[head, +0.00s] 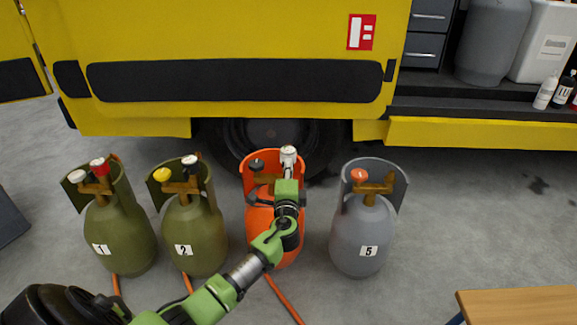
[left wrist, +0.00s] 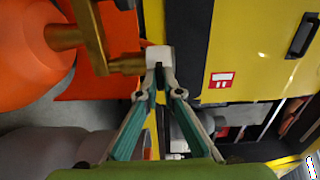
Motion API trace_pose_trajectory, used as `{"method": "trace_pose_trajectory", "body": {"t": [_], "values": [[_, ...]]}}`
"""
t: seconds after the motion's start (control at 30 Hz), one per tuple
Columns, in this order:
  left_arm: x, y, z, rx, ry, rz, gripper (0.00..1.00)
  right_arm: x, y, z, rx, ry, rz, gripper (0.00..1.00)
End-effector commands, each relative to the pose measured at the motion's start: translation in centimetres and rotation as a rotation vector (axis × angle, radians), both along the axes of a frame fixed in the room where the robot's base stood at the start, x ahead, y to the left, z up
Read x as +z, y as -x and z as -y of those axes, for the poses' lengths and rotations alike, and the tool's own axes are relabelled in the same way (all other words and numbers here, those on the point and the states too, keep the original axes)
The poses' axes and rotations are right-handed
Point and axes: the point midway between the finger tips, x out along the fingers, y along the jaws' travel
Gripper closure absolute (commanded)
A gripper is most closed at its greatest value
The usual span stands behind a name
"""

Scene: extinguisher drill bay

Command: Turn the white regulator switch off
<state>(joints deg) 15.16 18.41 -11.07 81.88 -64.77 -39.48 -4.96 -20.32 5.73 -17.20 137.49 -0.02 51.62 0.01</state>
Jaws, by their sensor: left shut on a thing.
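The white regulator switch (head: 288,153) sits at the top right of the orange gas cylinder (head: 259,222), on its brass valve. My left gripper (head: 288,172) reaches up to it from the front and hides part of the valve and the cylinder. In the left wrist view the white switch (left wrist: 160,57) is between the fingertips of my left gripper (left wrist: 159,80), which is shut on it. The brass valve (left wrist: 90,40) runs from the switch towards the orange cylinder. A dark grey knob (head: 257,165) is on the valve's left side. My right gripper is not in view.
Olive cylinders 1 (head: 122,235) and 2 (head: 193,235) stand to the left, the grey cylinder 5 (head: 360,235) to the right. A yellow truck (head: 240,50) is close behind. A wooden table (head: 520,305) is at the lower right. Orange hoses (head: 285,300) lie on the floor.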

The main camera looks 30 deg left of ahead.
Motion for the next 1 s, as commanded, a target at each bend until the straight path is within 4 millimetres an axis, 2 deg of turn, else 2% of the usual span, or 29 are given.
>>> {"method": "trace_pose_trajectory", "body": {"t": [0.57, 0.67, 1.0], "values": [[-0.09, 0.0, 0.02, -0.001, -0.03, -0.02, 1.0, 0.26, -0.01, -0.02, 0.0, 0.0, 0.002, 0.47], [-0.08, 0.0, 0.02, -0.001, -0.03, -0.02, 0.76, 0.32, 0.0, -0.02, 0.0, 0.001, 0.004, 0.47], [-0.05, 0.06, 0.06, -0.001, -0.03, -0.018, 0.76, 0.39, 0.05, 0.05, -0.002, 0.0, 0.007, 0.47]]}}
